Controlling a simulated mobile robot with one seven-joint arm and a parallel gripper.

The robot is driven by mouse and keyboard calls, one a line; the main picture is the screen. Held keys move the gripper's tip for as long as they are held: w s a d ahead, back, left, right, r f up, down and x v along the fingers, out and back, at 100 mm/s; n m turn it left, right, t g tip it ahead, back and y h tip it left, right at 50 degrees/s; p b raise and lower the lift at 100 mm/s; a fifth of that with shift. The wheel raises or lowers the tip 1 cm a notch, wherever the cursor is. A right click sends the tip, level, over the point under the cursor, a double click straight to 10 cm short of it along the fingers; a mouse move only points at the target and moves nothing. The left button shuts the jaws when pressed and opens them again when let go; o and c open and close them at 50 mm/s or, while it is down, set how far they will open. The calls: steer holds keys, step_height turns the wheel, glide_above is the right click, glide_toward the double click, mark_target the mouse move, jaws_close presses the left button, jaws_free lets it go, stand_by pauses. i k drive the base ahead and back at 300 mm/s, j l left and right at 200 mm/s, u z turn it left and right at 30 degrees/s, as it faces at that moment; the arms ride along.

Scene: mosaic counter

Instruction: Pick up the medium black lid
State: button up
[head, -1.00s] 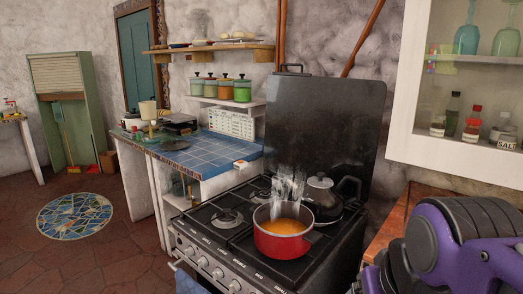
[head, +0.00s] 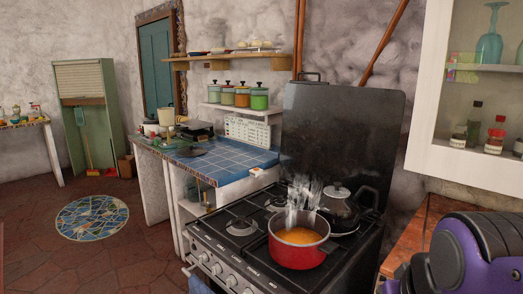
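A flat, dark round piece (head: 190,152) lies on the blue tiled counter (head: 238,163); it looks like a black lid, but it is small and far off. Another dark lid with a knob (head: 339,189) sits on a black pot (head: 343,214) at the back right of the stove. I cannot tell from the picture which of these is the medium one. My purple and black arm fills the bottom right corner. My gripper is out of view.
A red pot (head: 298,257) of steaming orange soup stands on the front of the black stove (head: 240,238). Pots and a scale crowd the counter's far end. A white wall cabinet (head: 434,110) hangs at right. The tiled floor (head: 90,262) at left is open.

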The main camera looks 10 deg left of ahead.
mark_target(191, 151)
steer(key=j+u, duration=0.1)
steer(key=u, duration=0.8)
steer(key=j+u, duration=0.15)
steer(key=u, duration=0.35)
steer(key=i+j+z, duration=0.1)
steer(key=j, duration=0.3)
steer(key=i+j, duration=0.15)
steer(key=j, duration=0.25)
steer(key=i+j+u, duration=0.1)
steer(key=i+j, duration=0.5)
steer(key=i+j+u, duration=0.1)
steer(key=i+u, duration=0.25)
steer(key=i, duration=0.8)
steer(key=i+z, duration=0.15)
steer(key=i, duration=1)
steer(key=i+z, duration=0.35)
steer(key=i+j+z, duration=0.2)
steer(key=i+z, duration=0.15)
steer(key=i, duration=0.2)
